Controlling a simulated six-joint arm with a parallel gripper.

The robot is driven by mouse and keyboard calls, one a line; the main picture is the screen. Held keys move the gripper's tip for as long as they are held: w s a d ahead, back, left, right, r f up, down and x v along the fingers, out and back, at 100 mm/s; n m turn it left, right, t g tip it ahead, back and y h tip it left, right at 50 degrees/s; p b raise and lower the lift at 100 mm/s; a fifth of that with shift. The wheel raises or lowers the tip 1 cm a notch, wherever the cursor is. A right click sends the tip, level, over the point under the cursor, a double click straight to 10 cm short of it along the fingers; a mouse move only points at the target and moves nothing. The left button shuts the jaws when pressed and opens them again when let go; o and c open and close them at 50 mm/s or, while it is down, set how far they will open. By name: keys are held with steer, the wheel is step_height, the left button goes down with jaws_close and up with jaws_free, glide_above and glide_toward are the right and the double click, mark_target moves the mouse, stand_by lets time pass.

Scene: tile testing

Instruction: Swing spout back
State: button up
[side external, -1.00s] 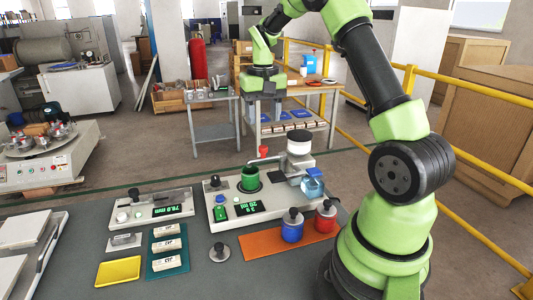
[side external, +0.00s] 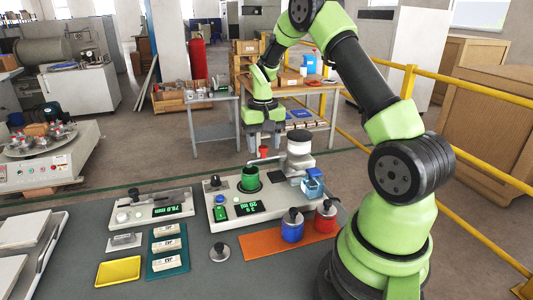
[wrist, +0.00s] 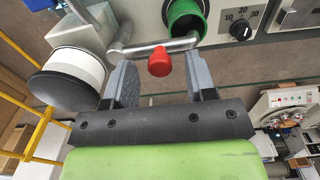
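A red knob (side external: 264,151) stands on the spout. My gripper (side external: 264,147) is above the spout, pointing down. In the wrist view my gripper (wrist: 160,62) is open, its two grey fingers either side of the red knob (wrist: 160,61), with gaps on both sides. The spout (wrist: 160,47) and green cup (wrist: 186,20) show just beyond the fingertips.
A blue-lidded clear container (side external: 312,184) sits at the dispenser's right. Blue (side external: 292,228) and red (side external: 326,216) jars stand on an orange mat (side external: 270,246). The front bench is partly clear.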

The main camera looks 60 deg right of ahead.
steer(key=c, duration=0.8)
steer(key=shift+o, duration=0.2)
